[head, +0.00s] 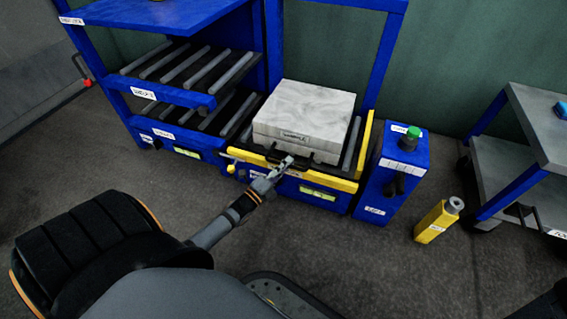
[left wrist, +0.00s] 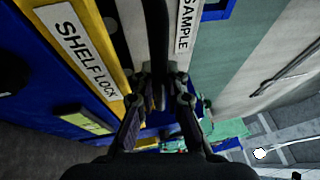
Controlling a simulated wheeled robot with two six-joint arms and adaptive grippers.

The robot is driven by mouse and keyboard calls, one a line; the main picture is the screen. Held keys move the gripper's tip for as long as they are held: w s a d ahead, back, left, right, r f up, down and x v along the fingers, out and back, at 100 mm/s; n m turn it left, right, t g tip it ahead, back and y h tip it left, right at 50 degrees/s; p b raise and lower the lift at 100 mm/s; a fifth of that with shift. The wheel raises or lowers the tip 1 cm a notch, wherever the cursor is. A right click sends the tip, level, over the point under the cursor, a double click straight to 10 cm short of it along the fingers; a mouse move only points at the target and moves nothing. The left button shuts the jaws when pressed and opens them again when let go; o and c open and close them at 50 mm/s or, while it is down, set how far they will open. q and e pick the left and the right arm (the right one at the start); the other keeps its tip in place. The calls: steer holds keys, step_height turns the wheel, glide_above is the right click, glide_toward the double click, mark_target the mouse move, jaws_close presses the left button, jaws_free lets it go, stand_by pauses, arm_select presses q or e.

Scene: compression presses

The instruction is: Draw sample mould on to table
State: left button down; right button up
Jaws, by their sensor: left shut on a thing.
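The sample mould (head: 308,112) is a thick pale grey block with a "SAMPLE" label on its front. It lies flat on a roller bed with yellow rails (head: 342,184), in the blue rack. My left gripper (head: 286,163) is at the front edge of the mould, below the label. In the left wrist view, my left gripper (left wrist: 160,92) is shut on a dark handle bar (left wrist: 157,45) beside the "SAMPLE" label (left wrist: 186,25). The handle's far end is hidden.
Left of the mould are blue roller shelves (head: 168,92), empty. On the right stand a blue box with a green button (head: 413,132), a yellow post (head: 437,222) and a grey-topped cart (head: 540,120). A "SHELF LOCK" label (left wrist: 80,50) is on the yellow rail. The floor in front is clear.

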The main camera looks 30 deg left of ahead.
arm_select(q)
steer(key=shift+d, duration=0.15)
steer(key=c, duration=1.4)
jaws_free()
steer(key=shift+d, duration=0.15)
steer(key=shift+o, duration=0.2)
steer(key=shift+s+f, duration=0.15)
steer(key=shift+s, duration=0.15)
steer(key=v, duration=1.1)
steer(key=shift+s, duration=0.15)
